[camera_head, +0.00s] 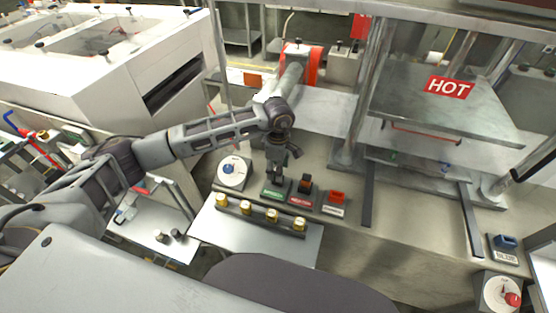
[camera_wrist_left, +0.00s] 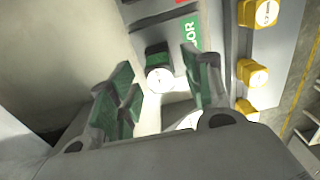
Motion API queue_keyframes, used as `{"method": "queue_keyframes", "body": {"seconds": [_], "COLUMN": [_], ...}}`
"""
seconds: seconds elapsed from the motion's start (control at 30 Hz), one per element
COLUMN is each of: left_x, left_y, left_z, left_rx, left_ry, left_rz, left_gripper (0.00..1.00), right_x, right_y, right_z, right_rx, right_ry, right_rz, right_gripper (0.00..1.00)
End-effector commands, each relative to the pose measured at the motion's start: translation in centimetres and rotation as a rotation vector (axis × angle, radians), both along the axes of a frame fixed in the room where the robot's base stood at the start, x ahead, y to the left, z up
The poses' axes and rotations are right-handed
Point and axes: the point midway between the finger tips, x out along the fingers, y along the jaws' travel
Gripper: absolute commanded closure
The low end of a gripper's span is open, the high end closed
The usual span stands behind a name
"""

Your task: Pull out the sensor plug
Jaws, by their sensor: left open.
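The green sensor plug (camera_wrist_left: 157,55) sits in its block, beside a green label ending in "OR", in the left wrist view. A round white face shows at its near end. In the head view the green-labelled sensor block (camera_head: 273,194) is at the left end of a row of three, partly hidden by my gripper. My left gripper (camera_head: 276,178) points down over this block. In the left wrist view its two green-padded fingers (camera_wrist_left: 160,88) are open, one on each side of the plug's line. Whether they touch it I cannot tell. My right gripper is not in view.
A black-and-orange plug (camera_head: 304,185) and a red plug (camera_head: 337,196) stand to the right. A white dial with a blue knob (camera_head: 233,170) is at the left. Several yellow-capped pieces (camera_head: 246,208) line the front. The hot press plate (camera_head: 440,100) is behind right.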

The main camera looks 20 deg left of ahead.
Motion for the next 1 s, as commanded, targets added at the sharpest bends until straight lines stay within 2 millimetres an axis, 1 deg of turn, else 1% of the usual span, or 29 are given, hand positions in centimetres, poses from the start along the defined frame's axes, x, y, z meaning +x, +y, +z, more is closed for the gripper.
{"method": "queue_keyframes", "body": {"seconds": [0.1, 0.23, 0.57, 0.93, 1.0], "left_x": [0.0, 0.0, 0.0, 0.0, 0.0], "left_y": [0.0, 0.0, 0.0, 0.0, 0.0], "left_z": [-0.8, -1.4, -1.5, -1.5, -1.5], "left_rx": [-0.001, 0.0, 0.0, -0.001, -0.001], "left_ry": [0.001, 0.0, 0.0, -0.001, -0.001], "left_rz": [-0.001, -0.001, -0.001, -0.001, -0.001], "left_gripper": [0.51, 0.51, 0.51, 0.98, 1.0], "right_x": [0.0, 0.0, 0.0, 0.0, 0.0], "right_y": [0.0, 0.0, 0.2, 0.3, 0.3], "right_z": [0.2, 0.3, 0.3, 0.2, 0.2], "right_rx": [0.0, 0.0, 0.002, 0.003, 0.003], "right_ry": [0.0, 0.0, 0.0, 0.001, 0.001], "right_rz": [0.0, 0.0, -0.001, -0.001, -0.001], "right_gripper": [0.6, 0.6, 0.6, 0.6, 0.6]}}
